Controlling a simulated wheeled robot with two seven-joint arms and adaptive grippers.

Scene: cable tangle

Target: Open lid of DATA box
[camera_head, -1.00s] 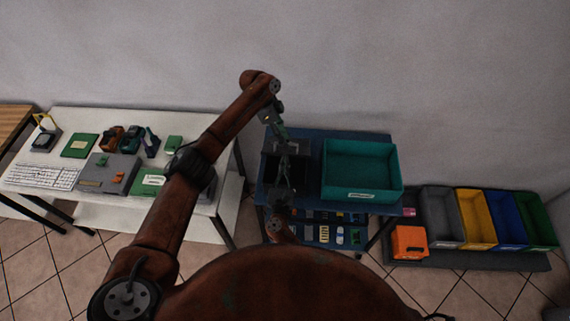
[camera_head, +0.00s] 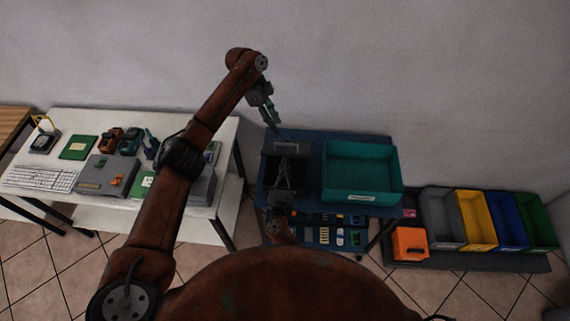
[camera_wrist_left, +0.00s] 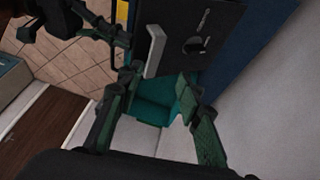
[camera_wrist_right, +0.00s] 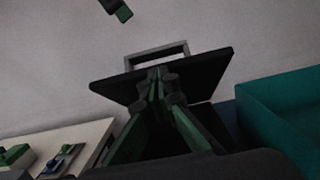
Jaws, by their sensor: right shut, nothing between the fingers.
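The dark box (camera_head: 268,178) stands on the blue table, left of the teal tray. Its grey-edged lid (camera_head: 285,148) appears raised, with a black area in front. In the right wrist view the lid (camera_wrist_right: 205,70) is a tilted dark plate with a grey handle (camera_wrist_right: 158,53) on its far side. The handle (camera_wrist_left: 155,50) and a round dark fitting also show in the left wrist view. My right gripper (camera_head: 285,172) is shut and empty, its tips close to the lid; contact is unclear. My left gripper (camera_head: 273,122) is open and empty, above and behind the box.
The teal tray (camera_head: 360,188) stands immediately right of the box. A white table (camera_head: 225,150) with a keyboard and electronics is at left. Grey, yellow, blue and green bins (camera_head: 477,220) and an orange box (camera_head: 410,243) are at right. The wall is behind.

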